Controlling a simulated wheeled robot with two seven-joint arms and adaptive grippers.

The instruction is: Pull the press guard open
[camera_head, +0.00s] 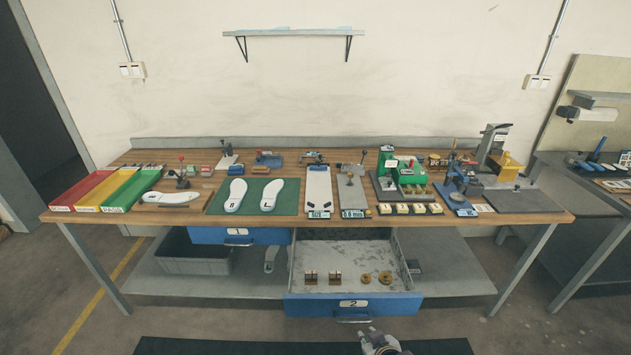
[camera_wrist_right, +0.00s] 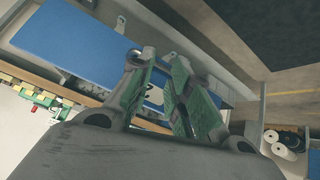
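I cannot make out which part is the press guard. A tall grey press-like device (camera_head: 489,143) with a yellow block (camera_head: 508,166) stands at the bench's right end. A green machine (camera_head: 388,160) and a small blue device (camera_head: 459,187) stand to its left. My right gripper (camera_head: 370,333) is low in front of the bench, below the open drawer and well apart from these devices. In the right wrist view its green-padded fingers (camera_wrist_right: 165,80) stand apart with nothing seen between them. A blue panel (camera_wrist_right: 85,40) shows beyond them. My left gripper is out of view.
Drawer 2 (camera_head: 352,306) is pulled out in front of the bench, holding small metal parts and brass discs. Drawer 1 (camera_head: 240,236) is shut. Red, yellow and green trays (camera_head: 122,204), a green mat (camera_head: 215,206) with insoles, and small yellow blocks (camera_head: 401,209) crowd the top.

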